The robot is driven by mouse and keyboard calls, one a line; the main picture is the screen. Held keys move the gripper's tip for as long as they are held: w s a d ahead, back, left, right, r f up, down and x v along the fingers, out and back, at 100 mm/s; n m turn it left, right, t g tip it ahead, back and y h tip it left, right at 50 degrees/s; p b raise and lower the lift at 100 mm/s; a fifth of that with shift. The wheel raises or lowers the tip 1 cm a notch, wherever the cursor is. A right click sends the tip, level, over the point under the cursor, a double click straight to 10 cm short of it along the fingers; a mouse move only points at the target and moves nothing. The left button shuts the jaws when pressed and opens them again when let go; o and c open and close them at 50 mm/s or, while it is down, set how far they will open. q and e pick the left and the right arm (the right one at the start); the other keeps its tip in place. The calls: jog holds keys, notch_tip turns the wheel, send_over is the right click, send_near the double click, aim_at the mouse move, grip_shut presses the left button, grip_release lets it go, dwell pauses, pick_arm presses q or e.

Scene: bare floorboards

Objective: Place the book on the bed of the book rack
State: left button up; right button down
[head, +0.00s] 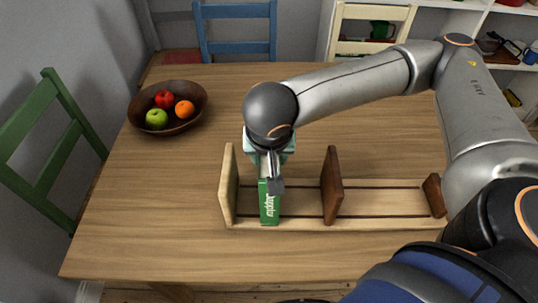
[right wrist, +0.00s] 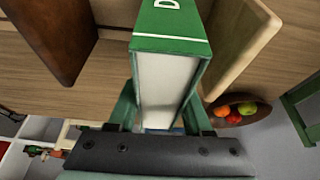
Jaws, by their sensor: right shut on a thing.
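The green book (head: 269,207) stands upright with its lettered spine facing me, in the left section of the wooden book rack (head: 378,222). It is between the pale left end board (head: 229,187) and the dark brown divider (head: 332,185). My right gripper (head: 270,172) is above and behind the book and shut on it. The right wrist view shows the book (right wrist: 168,80) between the green fingers (right wrist: 158,112). Whether the book's lower edge touches the rack bed is hard to tell. My left gripper is not in view.
A dark bowl (head: 190,122) with two apples and an orange stands at the table's back left. A green chair (head: 55,150), a blue chair (head: 236,35) and a cream chair (head: 365,45) surround the table (head: 150,220). The front left of the table is clear.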

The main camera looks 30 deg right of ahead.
jog(key=shift+r, duration=0.1)
jog(key=shift+c, duration=1.6)
grip_release()
jog(key=v, duration=1.2)
jog(key=shift+a, duration=0.1)
